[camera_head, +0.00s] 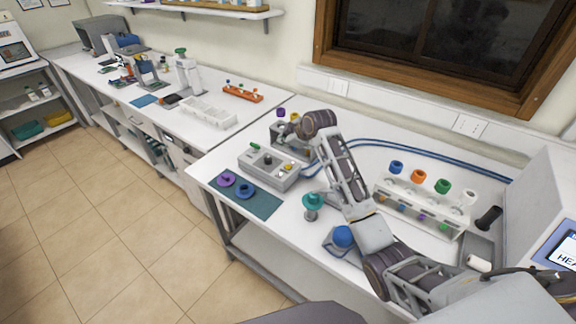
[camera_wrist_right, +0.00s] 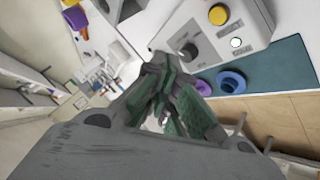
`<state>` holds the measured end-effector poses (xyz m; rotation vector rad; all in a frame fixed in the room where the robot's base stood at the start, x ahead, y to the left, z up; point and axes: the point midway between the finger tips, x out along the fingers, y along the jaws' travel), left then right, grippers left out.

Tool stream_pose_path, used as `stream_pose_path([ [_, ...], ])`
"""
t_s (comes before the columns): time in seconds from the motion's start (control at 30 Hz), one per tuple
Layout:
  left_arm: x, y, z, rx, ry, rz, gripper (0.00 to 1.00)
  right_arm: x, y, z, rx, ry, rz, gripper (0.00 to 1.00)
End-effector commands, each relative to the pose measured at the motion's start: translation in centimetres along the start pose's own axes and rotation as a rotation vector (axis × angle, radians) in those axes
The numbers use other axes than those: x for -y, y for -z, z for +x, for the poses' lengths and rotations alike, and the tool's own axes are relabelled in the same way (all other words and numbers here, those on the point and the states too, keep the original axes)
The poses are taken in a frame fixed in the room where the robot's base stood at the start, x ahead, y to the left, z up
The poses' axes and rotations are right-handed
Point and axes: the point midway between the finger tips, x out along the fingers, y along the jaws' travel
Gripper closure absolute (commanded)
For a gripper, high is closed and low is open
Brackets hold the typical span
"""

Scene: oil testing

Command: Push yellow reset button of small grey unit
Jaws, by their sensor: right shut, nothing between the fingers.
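The small grey unit (camera_head: 268,172) stands on the right-hand bench, behind the teal mat. Its yellow button (camera_head: 288,167) is on the top face, towards the right end. In the right wrist view the unit (camera_wrist_right: 207,38) fills the upper right, with the yellow button (camera_wrist_right: 218,14), a lit white-green button (camera_wrist_right: 236,42) and a dark knob (camera_wrist_right: 190,51). My right gripper (camera_head: 292,132) is behind and above the unit. In the wrist view its fingers (camera_wrist_right: 163,70) are shut and empty, beside the knob and apart from the yellow button. My left gripper is not in view.
A teal mat (camera_head: 262,207) holds a purple ring (camera_head: 227,179) and a blue ring (camera_head: 245,191). A teal-topped piece (camera_head: 312,202) and a blue-topped device (camera_head: 343,237) stand near my arm. A rack with coloured caps (camera_head: 420,210) is to the right.

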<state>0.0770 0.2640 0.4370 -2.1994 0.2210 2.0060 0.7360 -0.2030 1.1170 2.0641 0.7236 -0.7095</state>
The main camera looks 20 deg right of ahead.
Motion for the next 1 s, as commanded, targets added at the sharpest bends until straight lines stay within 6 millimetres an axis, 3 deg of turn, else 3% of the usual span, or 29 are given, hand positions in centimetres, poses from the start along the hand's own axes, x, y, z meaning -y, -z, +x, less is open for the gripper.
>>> stream_pose_path([
  [0.37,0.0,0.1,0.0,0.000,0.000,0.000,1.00,0.2,-0.2,0.3,0.001,0.001,0.001,1.00],
  [0.77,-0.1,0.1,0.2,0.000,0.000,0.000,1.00,1.7,-1.7,2.2,0.002,0.002,0.001,1.00],
  [1.0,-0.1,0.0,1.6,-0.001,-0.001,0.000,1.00,2.4,-2.3,3.2,0.000,0.001,0.002,1.00],
])
